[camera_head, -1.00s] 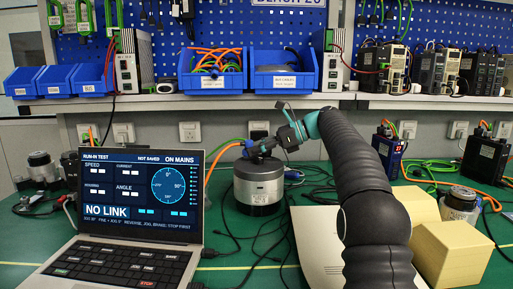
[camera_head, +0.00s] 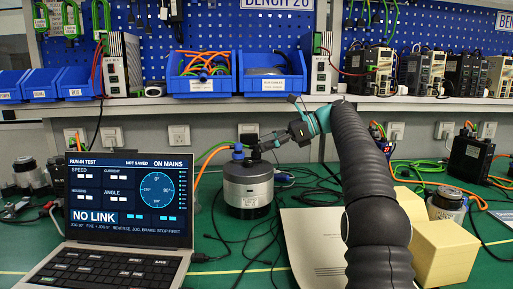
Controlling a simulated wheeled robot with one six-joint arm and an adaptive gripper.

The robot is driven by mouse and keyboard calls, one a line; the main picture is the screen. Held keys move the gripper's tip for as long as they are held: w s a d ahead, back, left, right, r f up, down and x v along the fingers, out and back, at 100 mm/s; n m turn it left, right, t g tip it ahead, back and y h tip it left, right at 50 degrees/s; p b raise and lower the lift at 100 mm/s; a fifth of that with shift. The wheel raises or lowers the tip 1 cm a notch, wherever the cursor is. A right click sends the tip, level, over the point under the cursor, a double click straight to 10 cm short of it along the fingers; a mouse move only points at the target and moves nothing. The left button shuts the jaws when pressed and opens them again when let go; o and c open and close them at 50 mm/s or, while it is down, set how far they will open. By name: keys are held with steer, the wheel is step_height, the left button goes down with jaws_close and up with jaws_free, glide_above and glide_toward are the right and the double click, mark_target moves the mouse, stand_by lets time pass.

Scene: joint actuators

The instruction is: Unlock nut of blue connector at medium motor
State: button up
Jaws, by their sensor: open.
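The medium motor (camera_head: 248,190), a silver and black cylinder, stands upright on the green bench near the middle of the view. The blue connector (camera_head: 238,153) stands on its top left, with an orange cable and a green cable running off to the left. My gripper (camera_head: 257,149) reaches in from the right above the motor, level with the connector and just to its right. It is open; nothing shows in it. At this size I cannot tell whether a fingertip touches the connector, and its nut is too small to make out.
A laptop (camera_head: 128,205) reading NO LINK stands open at the left. Black cables (camera_head: 228,245) lie on the bench before the motor. A paper sheet (camera_head: 312,245) and yellow boxes (camera_head: 440,250) lie to the right. Blue bins (camera_head: 203,73) stand on the shelf behind.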

mark_target(243, 153)
steer(key=shift+d+r, duration=0.1)
steer(key=shift+d, duration=0.25)
steer(key=s+d+r+m+t, duration=0.1)
steer(key=s+d+r, duration=0.15)
steer(key=d, duration=0.25)
steer(key=x, duration=0.4)
steer(key=b+x, duration=0.1)
steer(key=x, duration=0.4)
steer(key=b+x, duration=0.1)
steer(key=x, duration=0.4)
steer(key=shift+w+f, duration=0.1)
steer(key=shift+w, duration=0.25)
steer(key=shift+c, duration=0.2)
